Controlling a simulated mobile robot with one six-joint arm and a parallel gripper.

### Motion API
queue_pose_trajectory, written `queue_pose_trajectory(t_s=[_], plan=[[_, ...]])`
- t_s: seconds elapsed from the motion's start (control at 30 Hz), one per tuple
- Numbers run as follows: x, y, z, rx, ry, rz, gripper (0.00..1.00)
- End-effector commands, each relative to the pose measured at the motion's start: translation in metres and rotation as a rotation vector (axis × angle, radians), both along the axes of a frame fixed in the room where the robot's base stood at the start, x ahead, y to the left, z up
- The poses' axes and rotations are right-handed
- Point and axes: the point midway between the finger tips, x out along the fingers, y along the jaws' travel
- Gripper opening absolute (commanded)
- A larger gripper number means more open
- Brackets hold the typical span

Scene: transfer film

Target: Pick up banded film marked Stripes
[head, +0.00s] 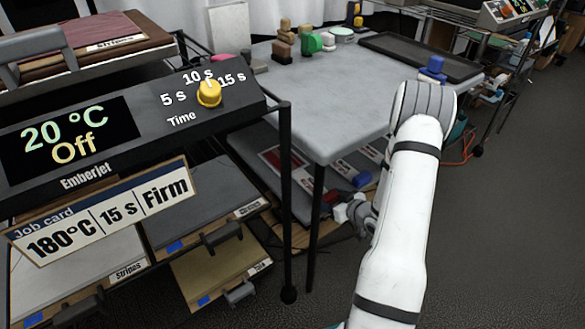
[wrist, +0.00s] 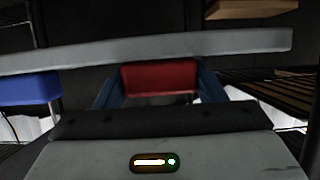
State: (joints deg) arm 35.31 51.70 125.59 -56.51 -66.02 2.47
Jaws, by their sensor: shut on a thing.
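My gripper (wrist: 160,85) is shut on a red tab (wrist: 160,77), which sits between its two blue fingers in the wrist view. In the head view my gripper (head: 350,212) is low, at the front of the shelf under the grey table. Flat sheets with red and white markings (head: 270,160) lie on that shelf; I cannot read a name on them. What the red tab is joined to is hidden.
The grey table (head: 330,95) has a leg beside my gripper. In the wrist view a grey edge (wrist: 230,42) crosses above the red tab, and a blue tab (wrist: 30,88) is at left. The press panel (head: 120,120) stands at left. The floor at right is clear.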

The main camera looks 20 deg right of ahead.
Motion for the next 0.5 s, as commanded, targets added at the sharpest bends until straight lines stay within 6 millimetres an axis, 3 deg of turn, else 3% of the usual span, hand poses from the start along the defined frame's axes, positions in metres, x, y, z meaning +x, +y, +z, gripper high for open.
queue_pose_trajectory(t_s=[0.2,0.5], plan=[[-0.0002,-0.0004,0.0,0.0,0.0,0.0,0.41],[0.0,-0.001,0.0074,-0.001,-0.002,-0.001,0.4]])
